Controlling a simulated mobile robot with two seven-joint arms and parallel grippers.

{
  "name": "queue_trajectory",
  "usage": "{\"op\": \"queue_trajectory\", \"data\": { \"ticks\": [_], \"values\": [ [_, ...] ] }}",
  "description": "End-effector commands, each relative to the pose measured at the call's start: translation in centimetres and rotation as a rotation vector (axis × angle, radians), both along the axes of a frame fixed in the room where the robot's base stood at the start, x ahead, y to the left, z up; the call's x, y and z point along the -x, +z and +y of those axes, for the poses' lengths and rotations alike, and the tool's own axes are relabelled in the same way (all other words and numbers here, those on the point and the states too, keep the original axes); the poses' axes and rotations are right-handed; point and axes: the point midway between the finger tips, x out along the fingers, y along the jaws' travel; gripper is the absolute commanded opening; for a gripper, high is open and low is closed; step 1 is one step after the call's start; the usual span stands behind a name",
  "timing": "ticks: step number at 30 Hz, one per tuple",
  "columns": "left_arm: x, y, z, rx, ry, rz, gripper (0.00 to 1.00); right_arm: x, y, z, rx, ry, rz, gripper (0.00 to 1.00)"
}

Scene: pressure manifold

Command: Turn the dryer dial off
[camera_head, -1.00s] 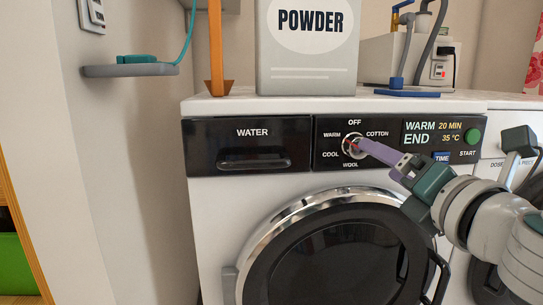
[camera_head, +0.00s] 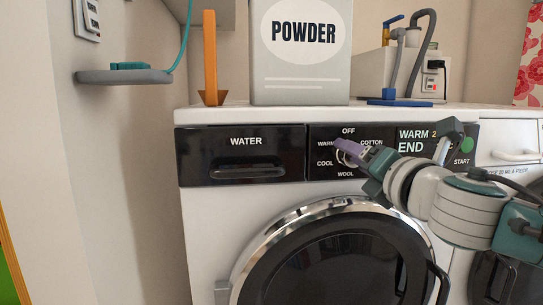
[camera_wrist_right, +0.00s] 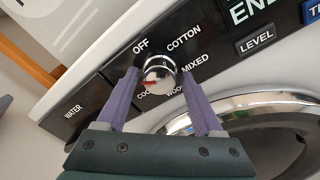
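The dial (camera_wrist_right: 160,72) is a round silver knob with a red pointer mark on its lower left side in the wrist view. The mark points left, away from the OFF label (camera_wrist_right: 140,46) and toward the left finger. COTTON, MIXED and partly covered lower labels surround it. My right gripper (camera_wrist_right: 160,74) has its purple fingers on either side of the dial, with a small gap seeming to show on each side. In the head view, the right gripper (camera_head: 346,151) covers most of the dial. My left gripper is not in view.
The display (camera_head: 412,141) reads WARM and END, partly covered by my right arm. A WATER drawer (camera_head: 242,156) is left of the dial. A round door (camera_head: 335,260) is below. A POWDER box (camera_head: 302,60) and an orange upright piece (camera_head: 209,55) stand on top.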

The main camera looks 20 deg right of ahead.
Motion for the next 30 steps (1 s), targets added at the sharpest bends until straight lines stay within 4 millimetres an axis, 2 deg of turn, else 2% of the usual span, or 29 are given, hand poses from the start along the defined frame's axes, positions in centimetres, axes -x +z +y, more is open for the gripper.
{"op": "queue_trajectory", "data": {
  "ticks": [2, 17, 30],
  "values": [
    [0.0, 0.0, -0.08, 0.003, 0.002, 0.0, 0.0, 0.01, -0.01, -0.01, 0.0, 0.0, 0.0, 0.58],
    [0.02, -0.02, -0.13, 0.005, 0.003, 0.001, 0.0, 0.02, -0.03, -0.02, 0.0, -0.001, 0.001, 0.02],
    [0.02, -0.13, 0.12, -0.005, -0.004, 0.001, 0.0, 0.04, -0.12, -0.04, -0.067, -0.001, -0.015, 0.0]
  ]
}}
